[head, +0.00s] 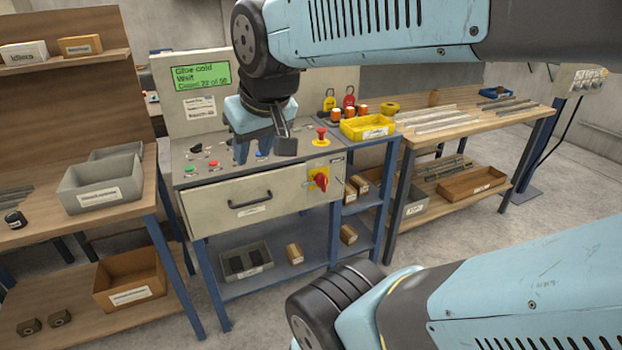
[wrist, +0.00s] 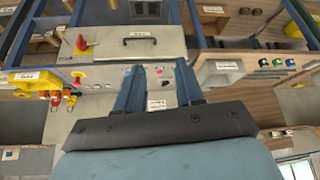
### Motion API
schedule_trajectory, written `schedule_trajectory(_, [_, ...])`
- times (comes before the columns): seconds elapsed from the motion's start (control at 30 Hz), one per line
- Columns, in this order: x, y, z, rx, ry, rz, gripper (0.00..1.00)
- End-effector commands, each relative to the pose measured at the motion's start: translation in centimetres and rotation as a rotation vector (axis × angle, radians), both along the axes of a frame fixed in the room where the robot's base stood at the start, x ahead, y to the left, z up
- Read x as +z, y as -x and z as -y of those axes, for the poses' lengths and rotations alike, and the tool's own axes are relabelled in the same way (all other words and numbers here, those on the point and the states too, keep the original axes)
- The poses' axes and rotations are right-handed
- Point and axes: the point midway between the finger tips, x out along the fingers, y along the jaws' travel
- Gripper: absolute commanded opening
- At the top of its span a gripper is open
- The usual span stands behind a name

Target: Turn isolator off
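The isolator is a red rotary handle on a yellow plate (head: 319,180), on the right of the control console's front face, beside the drawer. The red handle also shows in the wrist view (wrist: 84,44), at the upper left. My gripper (head: 240,160) hangs above the console top, left of the isolator and apart from it. In the wrist view its two fingers (wrist: 158,88) stand apart with a gap between them and nothing held. The exact angle of the handle is hard to read.
A red emergency stop button (head: 321,133) stands on the console top near the isolator. A drawer with a black handle (head: 250,201) is left of it. A yellow bin (head: 367,128) sits to the right. Grey bins (head: 100,185) stand on the left bench. Space before the isolator looks clear.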

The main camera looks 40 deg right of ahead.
Motion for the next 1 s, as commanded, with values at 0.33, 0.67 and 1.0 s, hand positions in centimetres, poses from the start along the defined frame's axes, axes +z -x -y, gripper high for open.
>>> schedule_trajectory(0.33, [-3.0,-9.6,6.1,-0.067,0.141,0.104,0.37])
schedule_trajectory(0.67, [-7.8,-17.1,14.3,-0.064,0.263,0.211,0.37])
schedule_trajectory(1.0, [-14.5,-21.4,22.1,-0.024,0.323,0.327,0.37])
